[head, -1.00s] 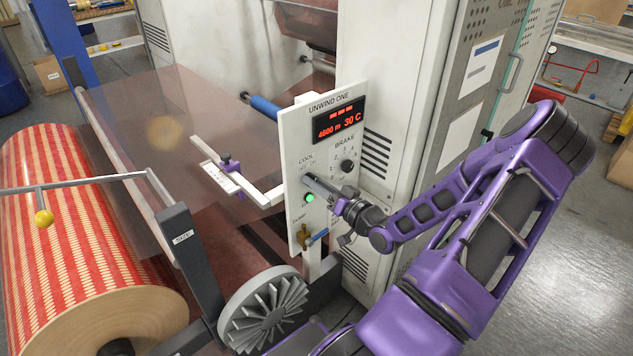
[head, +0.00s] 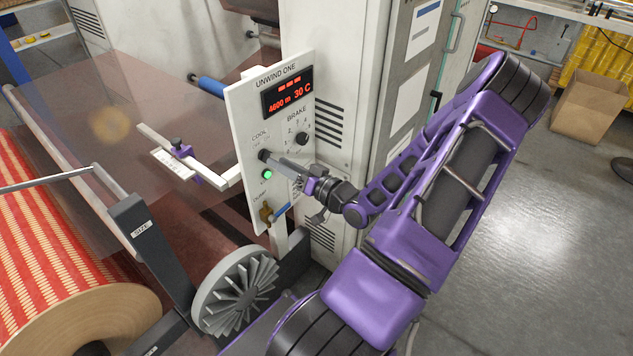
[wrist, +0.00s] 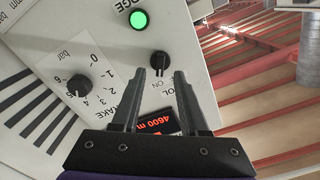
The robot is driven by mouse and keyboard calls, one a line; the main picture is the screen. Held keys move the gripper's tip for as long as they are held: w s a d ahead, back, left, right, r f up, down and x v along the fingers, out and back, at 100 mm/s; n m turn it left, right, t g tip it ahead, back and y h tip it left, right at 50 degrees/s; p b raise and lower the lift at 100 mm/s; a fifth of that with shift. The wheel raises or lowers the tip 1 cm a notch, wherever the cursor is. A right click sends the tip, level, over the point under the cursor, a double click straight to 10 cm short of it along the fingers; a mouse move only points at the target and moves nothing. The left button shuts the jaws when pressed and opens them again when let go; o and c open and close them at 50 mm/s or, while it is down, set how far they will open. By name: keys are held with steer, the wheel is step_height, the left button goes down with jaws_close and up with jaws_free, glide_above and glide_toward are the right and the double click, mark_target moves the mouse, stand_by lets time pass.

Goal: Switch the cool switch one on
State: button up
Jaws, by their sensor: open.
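The white UNWIND ONE panel (head: 250,112) stands upright left of the cabinet. In the wrist view the panel is turned over. The cool switch (wrist: 159,62) is a small black rotary knob with an ON label by it. My gripper (wrist: 161,74) is open, with its two dark fingers reaching toward the knob, one to each side in the picture. I cannot tell whether they touch it, or which way the knob points.
The brake knob (head: 302,138) sits on the panel above and right of my gripper, and a brass valve with a blue handle (head: 266,212) is below. A red patterned roll (head: 80,300) and a grey finned wheel (head: 235,292) are at the lower left.

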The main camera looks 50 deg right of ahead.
steer(key=s+d, duration=0.1)
steer(key=s, duration=1.3)
steer(key=shift+w, duration=0.1)
